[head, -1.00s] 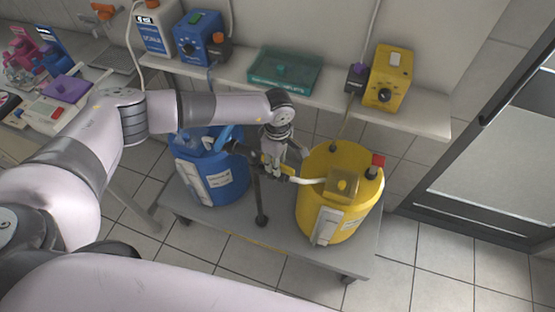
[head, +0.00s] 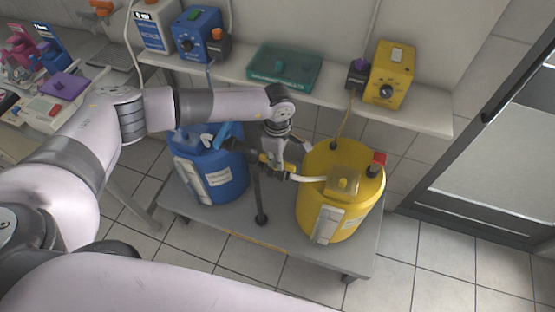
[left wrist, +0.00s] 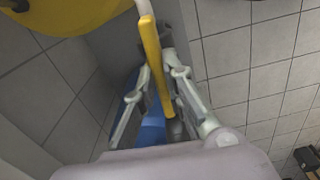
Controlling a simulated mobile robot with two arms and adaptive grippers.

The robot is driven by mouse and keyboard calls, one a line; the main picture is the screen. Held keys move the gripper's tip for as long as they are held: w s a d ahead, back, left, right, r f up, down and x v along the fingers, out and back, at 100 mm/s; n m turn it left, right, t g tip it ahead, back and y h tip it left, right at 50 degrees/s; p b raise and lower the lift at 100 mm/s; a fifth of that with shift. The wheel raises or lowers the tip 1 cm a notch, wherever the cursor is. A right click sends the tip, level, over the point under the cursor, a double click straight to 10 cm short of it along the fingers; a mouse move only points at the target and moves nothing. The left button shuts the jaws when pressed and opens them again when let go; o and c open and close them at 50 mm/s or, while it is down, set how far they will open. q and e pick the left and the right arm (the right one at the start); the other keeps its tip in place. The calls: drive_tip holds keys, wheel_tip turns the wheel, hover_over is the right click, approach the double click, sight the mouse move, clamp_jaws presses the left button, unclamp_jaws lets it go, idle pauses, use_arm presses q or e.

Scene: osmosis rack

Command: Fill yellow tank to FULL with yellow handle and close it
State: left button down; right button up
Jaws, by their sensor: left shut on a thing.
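The yellow tank (head: 318,200) stands on the right of a low grey trolley in the head view, and its edge shows at top left in the left wrist view (left wrist: 60,18). A whitish spout reaches from the central stand (head: 258,195) to the tank's top. A pale gauge strip (head: 327,224) is on its front; I cannot read the level. The yellow handle (left wrist: 153,60) runs between the fingers of my left gripper (left wrist: 163,78), which is shut on it. In the head view my left gripper (head: 277,155) is at the stand's top, partly hiding the handle. My right gripper is not in view.
A blue tank (head: 225,180) stands left of the stand on the trolley (head: 275,235). Above, a shelf (head: 430,112) bears a yellow pump box (head: 392,75), a green tray (head: 285,67) and a blue pump box (head: 198,35). Floor is clear in front and right.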

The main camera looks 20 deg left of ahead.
use_arm(q)
drive_tip(key=shift+f+n, duration=0.15)
drive_tip(key=shift+n, duration=0.25)
drive_tip(key=shift+r, duration=0.2)
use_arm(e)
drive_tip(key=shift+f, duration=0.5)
use_arm(q)
drive_tip(key=c, duration=1.7)
unclamp_jaws()
drive_tip(key=shift+o, duration=0.2)
wheel_tip(320, 180, up, 12)
